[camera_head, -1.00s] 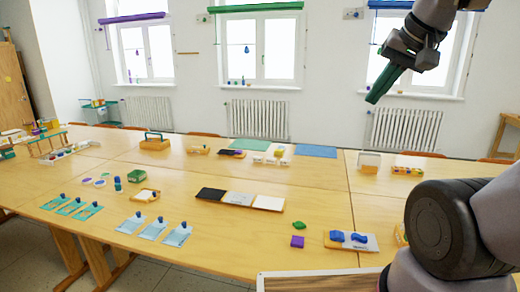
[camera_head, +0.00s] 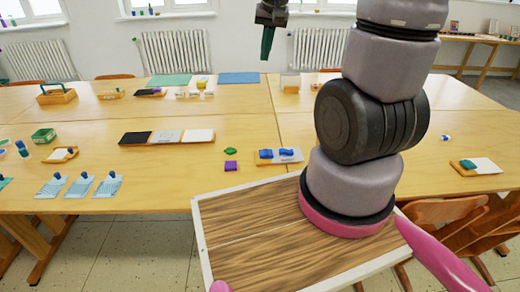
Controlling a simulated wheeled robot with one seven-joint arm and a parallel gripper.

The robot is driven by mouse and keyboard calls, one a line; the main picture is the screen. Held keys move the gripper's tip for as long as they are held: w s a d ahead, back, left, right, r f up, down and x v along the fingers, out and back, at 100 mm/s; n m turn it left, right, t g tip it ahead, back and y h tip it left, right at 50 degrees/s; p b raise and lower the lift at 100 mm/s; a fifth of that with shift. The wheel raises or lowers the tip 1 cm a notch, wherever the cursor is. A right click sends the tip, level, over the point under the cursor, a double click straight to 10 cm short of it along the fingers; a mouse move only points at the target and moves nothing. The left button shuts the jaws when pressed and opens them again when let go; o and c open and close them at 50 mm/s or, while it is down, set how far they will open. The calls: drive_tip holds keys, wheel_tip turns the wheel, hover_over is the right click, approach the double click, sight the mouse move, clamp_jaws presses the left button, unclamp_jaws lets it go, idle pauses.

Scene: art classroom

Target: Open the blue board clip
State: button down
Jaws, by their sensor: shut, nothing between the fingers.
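My gripper (camera_head: 267,42) hangs at the top of the view, fingers pointing down and shut with nothing between them. It appears high above the far part of the table and touches nothing. I cannot tell for sure which thing is the blue board clip. Two blue pieces (camera_head: 277,154) lie on a small tray with a pale panel (camera_head: 292,155) near the table's front edge. Several pale blue boards, one of them a striped board (camera_head: 107,186), lie at the front left with small dark blue pieces on top.
The long wooden table (camera_head: 370,180) has free room in front. A green piece (camera_head: 230,151) and a purple block (camera_head: 230,166) lie near the blue pieces. Black, grey and white panels (camera_head: 167,137) lie behind. A teal piece on a white board (camera_head: 486,166) and wooden chairs (camera_head: 450,215) are at right.

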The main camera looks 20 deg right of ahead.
drive_tip(key=w+f+g, duration=0.2)
drive_tip(key=w+f, duration=0.2)
drive_tip(key=f, duration=0.8)
drive_tip(key=n+g, duration=0.1)
hover_over(260, 155)
wheel_tip(260, 155, down, 12)
drive_tip(key=r, duration=0.1)
drive_tip(key=shift+d+f, duration=0.15)
drive_tip(key=shift+f, duration=0.5)
drive_tip(key=shift+s, duration=0.1)
wheel_tip(260, 155, down, 14)
drive_tip(key=shift+r, duration=0.1)
drive_tip(key=shift+a+f+g+h, duration=0.3)
drive_tip(key=shift+f+h, duration=0.1)
drive_tip(key=shift+h, duration=0.1)
drive_tip(key=shift+d, duration=0.15)
drive_tip(key=shift+r, duration=0.1)
